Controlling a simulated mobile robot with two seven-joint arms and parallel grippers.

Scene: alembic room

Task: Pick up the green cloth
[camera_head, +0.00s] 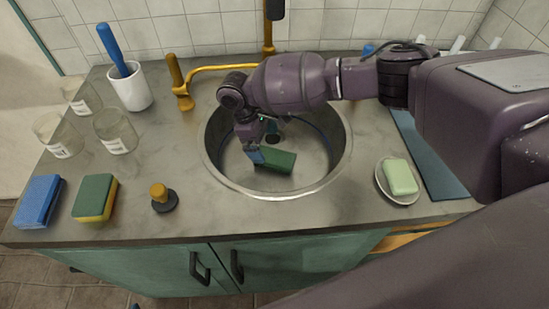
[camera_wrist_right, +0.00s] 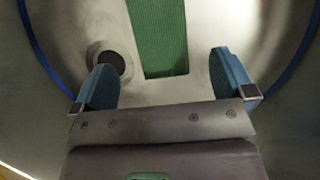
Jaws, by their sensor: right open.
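The green cloth (camera_head: 276,161) lies in the round metal sink (camera_head: 226,176), as a flat green rectangle. In the right wrist view the cloth (camera_wrist_right: 158,32) reaches from the top edge down to between the fingers. My right gripper (camera_head: 257,156) is down inside the sink at the cloth's left end. In the wrist view the right gripper (camera_wrist_right: 163,70) is open, with one blue finger on each side of the cloth and a gap to both. I cannot tell how far above the cloth the fingertips are. My left gripper is not in view.
The sink rim surrounds my right gripper, and the yellow tap (camera_head: 222,67) stands behind it. A soap dish (camera_head: 383,188) is right of the sink. A black stopper with a yellow knob (camera_head: 160,192), a green-and-yellow sponge (camera_head: 95,198) and glass jars (camera_head: 115,130) stand left.

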